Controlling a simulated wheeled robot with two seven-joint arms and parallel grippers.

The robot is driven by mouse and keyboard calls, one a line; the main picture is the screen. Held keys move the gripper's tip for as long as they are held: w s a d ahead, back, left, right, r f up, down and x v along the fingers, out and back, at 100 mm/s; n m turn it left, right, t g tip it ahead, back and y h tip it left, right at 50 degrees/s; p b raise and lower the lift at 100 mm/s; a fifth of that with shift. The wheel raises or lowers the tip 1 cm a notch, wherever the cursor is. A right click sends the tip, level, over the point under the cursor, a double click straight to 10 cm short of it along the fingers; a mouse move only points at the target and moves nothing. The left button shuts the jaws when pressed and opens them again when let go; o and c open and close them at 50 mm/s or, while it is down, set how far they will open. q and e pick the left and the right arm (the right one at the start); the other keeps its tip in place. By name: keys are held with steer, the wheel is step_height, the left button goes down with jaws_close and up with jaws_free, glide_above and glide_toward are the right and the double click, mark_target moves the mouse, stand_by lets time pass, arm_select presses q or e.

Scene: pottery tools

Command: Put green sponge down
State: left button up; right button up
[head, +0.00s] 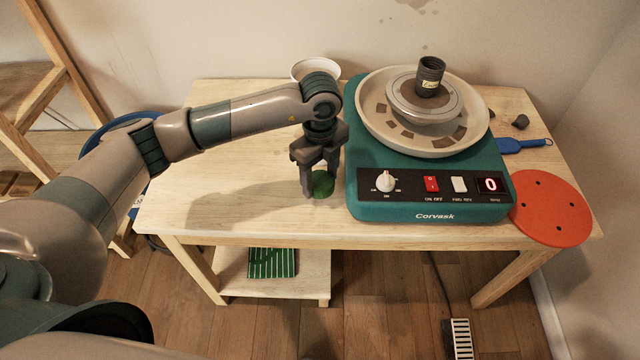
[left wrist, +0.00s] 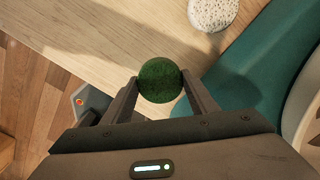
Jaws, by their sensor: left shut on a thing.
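The green sponge (head: 323,185) is a small round dark green piece. It is between the fingers of my left gripper (head: 320,190), which is shut on it and points down at the wooden table (head: 240,150), just left of the teal pottery wheel. In the left wrist view the sponge (left wrist: 160,80) sits between the two fingertips (left wrist: 160,88) over the table top. Whether its underside touches the table I cannot tell. My right gripper is not in view.
The pottery wheel (head: 430,205) stands right of my gripper, with a dark cup (head: 430,75) on it. A white bowl (head: 316,68) is behind. A red-orange disc (head: 550,210) and blue tool (head: 522,145) lie at right. The table's left part is clear.

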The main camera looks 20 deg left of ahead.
mark_target(320, 180)
arm_select(q)
step_height(320, 180, down, 3)
steer(key=shift+r, duration=0.15)
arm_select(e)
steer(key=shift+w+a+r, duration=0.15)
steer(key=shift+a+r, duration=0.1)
arm_select(q)
steer(key=shift+f, duration=0.25)
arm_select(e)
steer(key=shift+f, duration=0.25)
arm_select(q)
steer(key=o, duration=0.7)
steer(key=shift+c, duration=0.2)
steer(key=shift+o, duration=0.5)
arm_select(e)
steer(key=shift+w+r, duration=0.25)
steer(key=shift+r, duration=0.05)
arm_select(q)
steer(key=shift+r, duration=0.1)
